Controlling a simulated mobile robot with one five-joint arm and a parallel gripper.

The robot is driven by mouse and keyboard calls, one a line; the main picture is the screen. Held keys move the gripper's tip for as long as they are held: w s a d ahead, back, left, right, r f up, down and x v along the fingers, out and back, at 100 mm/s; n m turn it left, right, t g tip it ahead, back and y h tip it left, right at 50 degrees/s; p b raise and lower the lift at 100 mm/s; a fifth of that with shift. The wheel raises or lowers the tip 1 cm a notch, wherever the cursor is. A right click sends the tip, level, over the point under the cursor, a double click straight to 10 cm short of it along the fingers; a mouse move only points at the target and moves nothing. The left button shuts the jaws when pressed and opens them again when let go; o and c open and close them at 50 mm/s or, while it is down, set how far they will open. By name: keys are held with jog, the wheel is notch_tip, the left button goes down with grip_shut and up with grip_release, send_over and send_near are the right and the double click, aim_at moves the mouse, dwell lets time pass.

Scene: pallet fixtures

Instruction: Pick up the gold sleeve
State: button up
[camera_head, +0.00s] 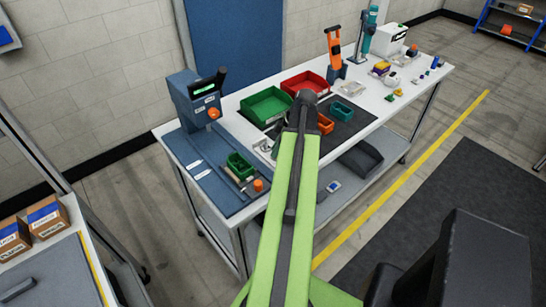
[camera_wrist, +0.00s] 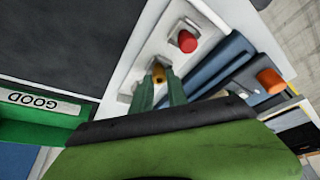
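The gold sleeve (camera_wrist: 158,73) is a small gold-brown piece in the wrist view, on a pale fixture (camera_wrist: 172,24). My gripper (camera_wrist: 159,88) shows there as two green fingers reaching towards it from below. The fingers are apart, with the sleeve in line with the gap at their tips. I cannot tell whether they touch it. Only part of the sleeve shows. In the head view my arm covers the area, and neither the sleeve nor the fingertips can be made out.
A red button (camera_wrist: 187,41) stands close beyond the sleeve. Blue blocks (camera_wrist: 205,72) and an orange knob (camera_wrist: 270,80) lie to its right. A green bin (camera_head: 266,106) and a red bin (camera_head: 304,84) stand at the bench back.

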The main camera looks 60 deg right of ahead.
grip_shut()
